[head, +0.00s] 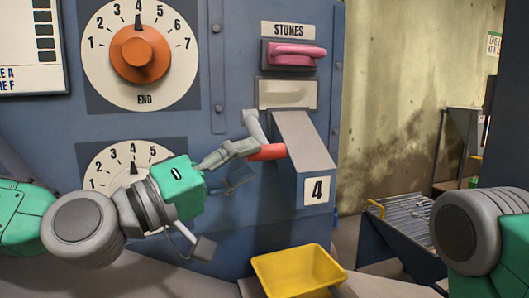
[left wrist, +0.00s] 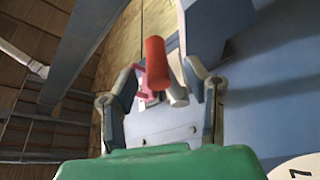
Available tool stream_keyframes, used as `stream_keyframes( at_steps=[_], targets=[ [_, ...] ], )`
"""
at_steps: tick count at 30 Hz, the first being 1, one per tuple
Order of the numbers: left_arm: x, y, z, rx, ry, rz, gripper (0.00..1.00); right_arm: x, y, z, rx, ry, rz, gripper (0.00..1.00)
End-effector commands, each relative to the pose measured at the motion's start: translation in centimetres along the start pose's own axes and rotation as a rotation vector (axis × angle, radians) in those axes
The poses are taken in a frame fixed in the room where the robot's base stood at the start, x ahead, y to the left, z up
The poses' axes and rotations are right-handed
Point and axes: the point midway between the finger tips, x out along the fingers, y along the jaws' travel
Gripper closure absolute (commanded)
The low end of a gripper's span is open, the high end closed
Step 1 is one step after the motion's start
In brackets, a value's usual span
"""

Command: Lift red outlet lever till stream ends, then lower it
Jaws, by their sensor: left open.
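The red outlet lever grip (head: 267,152) sits on a grey arm (head: 254,124) beside the grey outlet chute (head: 303,150) marked 4. The grip points down and to the left of the chute. My left gripper (head: 246,162) is open, with its fingers just left of the red grip. In the left wrist view, the red grip (left wrist: 155,62) shows between the two spread fingers (left wrist: 170,85); I cannot tell if they touch it. No stream shows below the chute. My right gripper is out of view.
A yellow bin (head: 298,270) stands below the chute. An orange dial (head: 140,54) and a lower dial (head: 122,160) are on the blue panel. A pink handle (head: 294,54) sits under the STONES label. A wire-rack tray (head: 405,207) stands to the right.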

Motion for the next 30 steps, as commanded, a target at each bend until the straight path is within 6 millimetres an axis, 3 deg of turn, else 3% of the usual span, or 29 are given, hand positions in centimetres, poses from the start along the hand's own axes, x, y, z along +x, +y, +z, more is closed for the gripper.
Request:
stream_keyframes(
  at_steps=[7,18,19,22,23,30],
  targets=[
    [3.3,0.1,0.1,0.001,-0.001,0.000,0.57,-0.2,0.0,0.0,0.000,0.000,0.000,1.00],
    [3.9,0.0,0.1,0.000,-0.001,0.000,0.57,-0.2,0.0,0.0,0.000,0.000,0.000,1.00],
    [3.9,0.0,0.1,0.000,-0.001,0.000,0.61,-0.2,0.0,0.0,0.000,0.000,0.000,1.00],
    [3.9,0.0,0.1,0.000,-0.001,0.000,0.96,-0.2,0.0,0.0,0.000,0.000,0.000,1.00],
    [3.9,0.0,0.1,0.000,-0.001,0.000,1.00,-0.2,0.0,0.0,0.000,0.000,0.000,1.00],
    [3.9,0.0,0.0,-0.007,-0.001,-0.005,1.00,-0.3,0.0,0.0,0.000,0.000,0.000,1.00]
  ],
)
